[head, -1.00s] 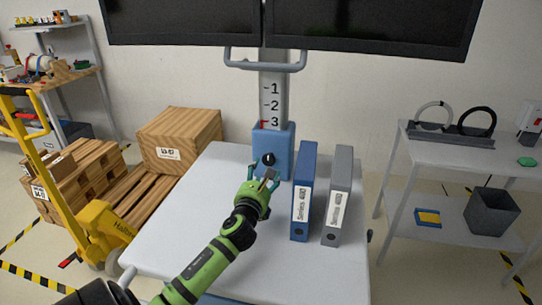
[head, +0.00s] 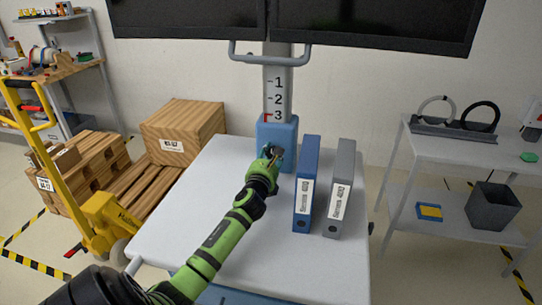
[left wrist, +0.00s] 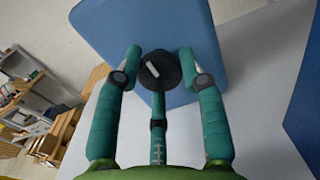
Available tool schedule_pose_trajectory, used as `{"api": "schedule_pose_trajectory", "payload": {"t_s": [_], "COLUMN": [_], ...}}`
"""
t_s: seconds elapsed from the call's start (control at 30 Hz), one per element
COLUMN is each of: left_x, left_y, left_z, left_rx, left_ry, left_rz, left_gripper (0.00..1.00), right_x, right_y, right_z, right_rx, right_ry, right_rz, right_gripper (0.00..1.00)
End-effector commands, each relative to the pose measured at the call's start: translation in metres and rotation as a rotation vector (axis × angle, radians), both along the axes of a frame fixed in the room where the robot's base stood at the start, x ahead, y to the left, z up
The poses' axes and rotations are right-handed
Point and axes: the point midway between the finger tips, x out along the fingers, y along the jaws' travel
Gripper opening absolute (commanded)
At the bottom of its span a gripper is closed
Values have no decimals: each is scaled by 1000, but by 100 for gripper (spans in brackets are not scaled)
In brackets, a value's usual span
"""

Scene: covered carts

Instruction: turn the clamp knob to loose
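The clamp knob (left wrist: 160,70) is a round black knob with a white pointer bar, on the front of a blue clamp block (left wrist: 120,25). In the left wrist view the bar is tilted. In the head view the blue block (head: 276,132) sits at the foot of the numbered column, and my gripper hides the knob. My left gripper (head: 274,154) is at the knob. Its teal fingers (left wrist: 160,65) are open around it, one on each side with small gaps and a third below, close to the knob's lower edge. My right gripper is not in view.
A blue binder (head: 307,185) and a grey binder (head: 340,190) stand upright on the white cart top (head: 215,215), just right of my left gripper. Monitors (head: 370,25) and a grey handle bar (head: 268,62) are above. The cart top's left part is clear.

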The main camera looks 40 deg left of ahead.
Motion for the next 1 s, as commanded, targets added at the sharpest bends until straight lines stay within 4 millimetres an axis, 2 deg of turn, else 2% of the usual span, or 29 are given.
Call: {"api": "schedule_pose_trajectory", "payload": {"t_s": [0.47,1.0], "left_x": [-1,0], "left_y": [-1,-2], "left_z": [-4,-6], "left_rx": [-71,-476], "left_ry": [-31,-249], "left_rz": [2,3], "left_gripper": [7,7], "right_x": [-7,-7], "right_y": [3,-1], "right_z": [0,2], "right_rx": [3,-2], "right_ry": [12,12], "right_rz": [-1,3], "right_gripper": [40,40]}}
